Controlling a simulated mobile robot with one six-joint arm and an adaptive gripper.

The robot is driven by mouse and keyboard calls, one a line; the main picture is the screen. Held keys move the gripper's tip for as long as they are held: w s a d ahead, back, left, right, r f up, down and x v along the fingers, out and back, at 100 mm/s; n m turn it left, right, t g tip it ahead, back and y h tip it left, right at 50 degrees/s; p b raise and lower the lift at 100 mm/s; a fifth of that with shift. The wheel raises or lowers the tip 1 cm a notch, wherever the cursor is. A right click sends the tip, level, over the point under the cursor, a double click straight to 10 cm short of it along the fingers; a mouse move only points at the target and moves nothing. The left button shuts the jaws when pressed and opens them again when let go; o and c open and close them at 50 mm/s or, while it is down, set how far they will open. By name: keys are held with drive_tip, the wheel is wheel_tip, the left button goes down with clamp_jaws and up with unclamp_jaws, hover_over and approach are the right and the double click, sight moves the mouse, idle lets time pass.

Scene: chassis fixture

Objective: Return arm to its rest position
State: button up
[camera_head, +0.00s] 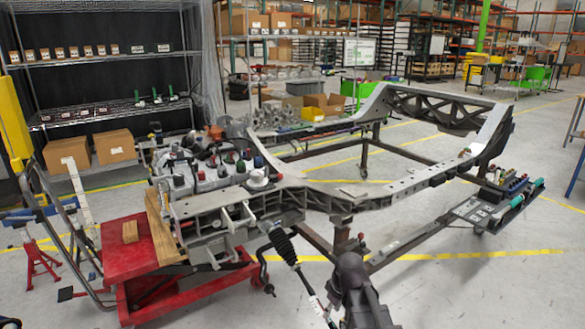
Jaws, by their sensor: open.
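I cannot make out my arm or my gripper for certain in the head camera view. A dark, rounded part (362,293) rises from the bottom edge, right of the middle. I cannot tell whether it belongs to the chassis or to me. The grey vehicle chassis frame (345,197) fills the middle of the view. A black ribbed boot on a thin rod (283,245) hangs at its near side and slants down to the bottom edge.
A red cart (128,248) stands at the near left beside the chassis. A tool tray (490,208) sits on the right. Shelves (92,52) and boxes (115,146) stand behind at left. Open floor (485,285) shows at the lower right.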

drive_tip(key=s+d+m+g+h, duration=0.1)
drive_tip(key=s+d+m+h, duration=0.1)
drive_tip(key=s+d+m, duration=0.45)
wheel_tip(320, 180, up, 19)
drive_tip(key=s+a+p, duration=0.1)
drive_tip(key=p, duration=1.8)
drive_tip(key=shift+s+a+m, duration=0.15)
drive_tip(key=shift+s+m, duration=0.15)
drive_tip(key=shift+m, duration=0.15)
